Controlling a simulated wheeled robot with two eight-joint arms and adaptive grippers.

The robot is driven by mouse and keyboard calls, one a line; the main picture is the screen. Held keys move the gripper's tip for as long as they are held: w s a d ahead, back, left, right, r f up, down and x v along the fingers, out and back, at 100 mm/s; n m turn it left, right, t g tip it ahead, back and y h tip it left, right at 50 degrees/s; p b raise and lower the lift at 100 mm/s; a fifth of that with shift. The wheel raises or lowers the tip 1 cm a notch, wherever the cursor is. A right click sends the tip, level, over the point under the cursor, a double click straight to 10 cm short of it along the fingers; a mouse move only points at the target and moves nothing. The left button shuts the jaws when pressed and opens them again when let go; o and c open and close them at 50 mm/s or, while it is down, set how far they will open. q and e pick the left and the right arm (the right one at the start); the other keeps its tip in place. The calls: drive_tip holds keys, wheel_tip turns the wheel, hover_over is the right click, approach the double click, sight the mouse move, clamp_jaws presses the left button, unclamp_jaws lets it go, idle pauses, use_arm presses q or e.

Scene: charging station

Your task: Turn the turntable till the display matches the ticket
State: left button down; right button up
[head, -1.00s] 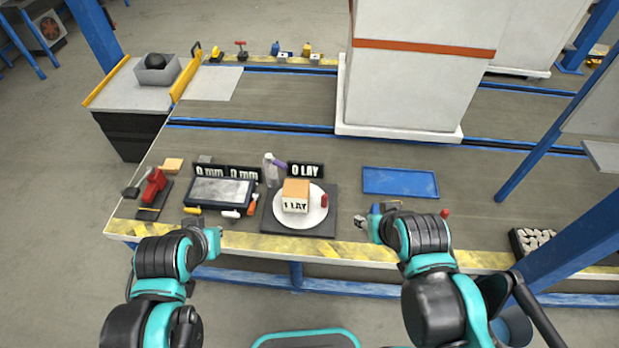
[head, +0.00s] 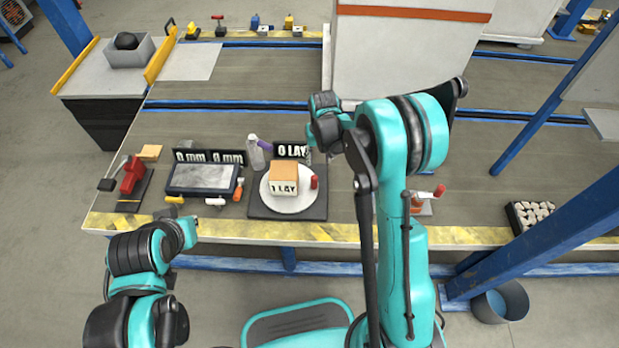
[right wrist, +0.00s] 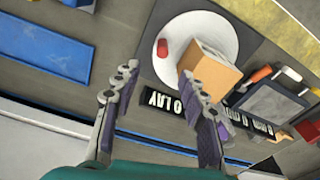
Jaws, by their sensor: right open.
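The turntable's white disc (head: 290,207) sits on a dark square base (head: 262,206); it also shows in the right wrist view (right wrist: 185,28). On it stand a tan-topped block (head: 284,170), whose white face seems to read "1 LAY", and a small red piece (head: 315,182). A black display (head: 293,151) behind reads "0 LAY". I cannot make out a ticket. My right gripper (right wrist: 158,80) is open and empty, its fingers pointing toward the disc's side of the table, apart from the disc. My left gripper (head: 190,231) is near the front edge; its jaws are unclear.
A large white column (head: 400,55) stands behind.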

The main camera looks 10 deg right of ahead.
drive_tip(key=g, duration=0.1)
hover_over(314, 177)
wheel_tip(314, 177, down, 9)
drive_tip(key=shift+r+b, duration=0.1)
drive_tip(key=shift+b, duration=0.2)
wheel_tip(314, 177, down, 8)
drive_tip(key=b, duration=0.3)
drive_tip(key=shift+r, duration=0.2)
clamp_jaws()
